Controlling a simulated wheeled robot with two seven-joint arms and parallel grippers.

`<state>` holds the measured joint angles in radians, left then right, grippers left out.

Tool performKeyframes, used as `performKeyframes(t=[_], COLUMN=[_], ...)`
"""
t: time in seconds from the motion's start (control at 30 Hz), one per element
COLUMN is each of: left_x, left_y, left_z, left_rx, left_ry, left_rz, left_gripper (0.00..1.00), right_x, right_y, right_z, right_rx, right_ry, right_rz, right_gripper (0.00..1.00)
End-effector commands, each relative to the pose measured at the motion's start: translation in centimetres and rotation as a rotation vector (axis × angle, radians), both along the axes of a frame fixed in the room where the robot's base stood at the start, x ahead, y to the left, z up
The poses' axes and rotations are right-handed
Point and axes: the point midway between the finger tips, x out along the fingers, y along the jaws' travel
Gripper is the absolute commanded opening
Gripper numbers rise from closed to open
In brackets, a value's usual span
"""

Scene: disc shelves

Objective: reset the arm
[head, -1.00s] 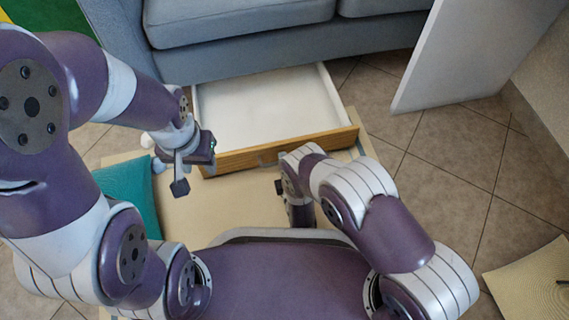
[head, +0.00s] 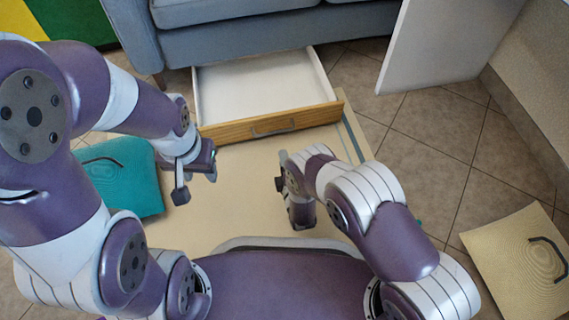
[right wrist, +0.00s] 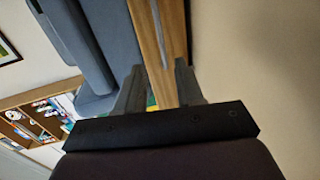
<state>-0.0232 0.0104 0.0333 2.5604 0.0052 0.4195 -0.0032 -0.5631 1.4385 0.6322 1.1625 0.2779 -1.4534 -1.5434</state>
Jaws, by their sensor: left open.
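My left arm comes in from the left in the head view. Its gripper (head: 197,188) is open and empty, in front of the left end of the wooden drawer front. My right arm is bent in front of my body. Its gripper (head: 282,190) points away from the camera and is partly hidden by its own wrist. In the right wrist view the fingers of the right gripper (right wrist: 158,92) stand apart with nothing held between them. The drawer (head: 265,85) is pulled open and looks empty. Its handle (head: 273,132) is clear of both grippers.
A grey sofa (head: 240,43) stands behind the drawer and a white panel (head: 440,45) to its right. Tiled floor on the right is clear between panel and beige cushion.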

Motion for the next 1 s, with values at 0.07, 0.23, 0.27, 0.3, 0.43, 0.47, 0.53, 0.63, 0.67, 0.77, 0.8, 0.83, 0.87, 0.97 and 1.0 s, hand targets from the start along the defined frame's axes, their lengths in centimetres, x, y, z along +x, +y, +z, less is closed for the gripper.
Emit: performKeyframes(t=[0.07,0.23,0.27,0.3,0.43,0.47,0.53,0.63,0.67,0.77,0.8,0.83,0.87,0.97,1.0], left_x=[0.0,0.0,0.0,0.0,0.0,0.0,0.0,0.0,0.0,0.0,0.0,0.0,0.0,0.0,0.0], left_y=[0.0,0.0,0.0,0.0,0.0,0.0,0.0,0.0,0.0,0.0,0.0,0.0,0.0,0.0,0.0], left_z=[0.0,0.0,0.0,0.0,0.1,0.4,1.8,5.6,6.9,10.6,11.8,12.7,13.5,16.1,17.0], left_rx=[0.0,0.0,0.0,0.0,0.0,0.0,0.0,0.0,0.0,0.0,0.0,0.0,0.0,0.0,0.0], left_ry=[0.0,0.0,0.0,0.0,0.0,0.0,0.0,0.0,0.0,-0.001,-0.001,-0.001,-0.001,0.0,0.0], left_rz=[0.0,0.0,0.0,0.0,0.0,0.0,0.0,0.0,0.0,0.0,0.0,0.0,0.0,0.0,0.0], left_gripper=[0.43,0.43,0.43,0.43,0.43,0.43,0.43,0.43,0.43,0.43,0.43,0.43,0.43,0.43,0.43], right_x=[0.0,0.0,0.0,0.0,0.1,0.4,1.9,5.2,5.9,5.7,4.6,3.5,2.1,-3.4,-5.9], right_y=[0.0,0.0,0.0,0.0,0.0,0.0,-0.1,-1.3,-2.2,-6.1,-7.8,-9.1,-10.4,-14.2,-15.6], right_z=[0.0,0.0,0.0,0.0,0.2,0.7,3.4,11.3,14.4,24.2,27.7,30.3,32.6,39.6,41.9], right_rx=[0.0,0.0,0.0,0.0,0.003,0.011,0.062,0.225,0.288,0.493,0.565,0.615,0.661,0.791,0.835], right_ry=[0.0,0.0,0.0,0.0,0.003,0.012,0.07,0.269,0.347,0.607,0.695,0.757,0.813,0.963,1.009], right_rz=[0.0,0.0,0.0,0.0,-0.002,-0.006,-0.033,-0.136,-0.183,-0.381,-0.467,-0.535,-0.603,-0.834,-0.927], right_gripper=[0.37,0.37,0.37,0.37,0.37,0.37,0.37,0.37,0.37,0.37,0.37,0.37,0.37,0.37,0.37])
